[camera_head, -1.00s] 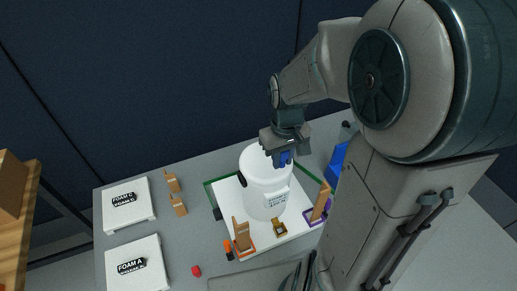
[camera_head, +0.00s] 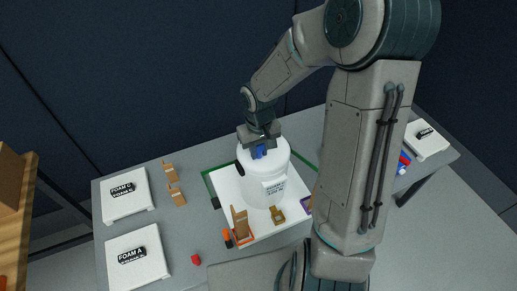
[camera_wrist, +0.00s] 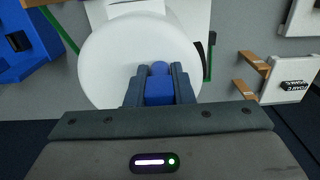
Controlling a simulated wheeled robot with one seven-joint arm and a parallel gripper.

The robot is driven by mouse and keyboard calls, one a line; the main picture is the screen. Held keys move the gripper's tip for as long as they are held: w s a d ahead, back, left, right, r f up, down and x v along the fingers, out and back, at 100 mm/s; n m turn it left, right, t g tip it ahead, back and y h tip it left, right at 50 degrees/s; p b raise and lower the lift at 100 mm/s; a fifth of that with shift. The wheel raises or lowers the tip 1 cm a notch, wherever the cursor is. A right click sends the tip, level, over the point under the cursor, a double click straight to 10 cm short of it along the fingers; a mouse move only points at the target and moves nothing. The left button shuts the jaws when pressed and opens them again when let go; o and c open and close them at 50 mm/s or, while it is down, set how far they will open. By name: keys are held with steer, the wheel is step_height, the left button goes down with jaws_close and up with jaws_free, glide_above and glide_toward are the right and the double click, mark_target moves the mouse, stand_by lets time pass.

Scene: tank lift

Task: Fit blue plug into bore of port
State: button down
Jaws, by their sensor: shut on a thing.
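My gripper (camera_head: 260,146) is shut on the blue plug (camera_head: 260,154) over the top of a white tank (camera_head: 264,186). In the wrist view the plug (camera_wrist: 159,90) sits between the two dark fingers, with its rounded end showing, and the white tank top (camera_wrist: 105,60) is behind it. I cannot tell how large the gap between plug and tank is. No bore can be made out; the gripper and plug cover part of the tank top. A dark fitting (camera_head: 240,168) shows on the tank's left side; I cannot tell whether it is the port.
The tank stands on a white board (camera_head: 228,190) with brown brackets (camera_head: 239,222) at its front. Foam blocks (camera_head: 126,194) and (camera_head: 138,257) lie left; another foam block (camera_head: 426,139) lies right. A red piece (camera_head: 196,259) lies near the front. A blue holder (camera_wrist: 28,45) shows in the wrist view.

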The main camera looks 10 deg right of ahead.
steer(key=shift+f+b, duration=0.3)
steer(key=c, duration=1.3)
jaws_free()
steer(key=shift+o, duration=0.2)
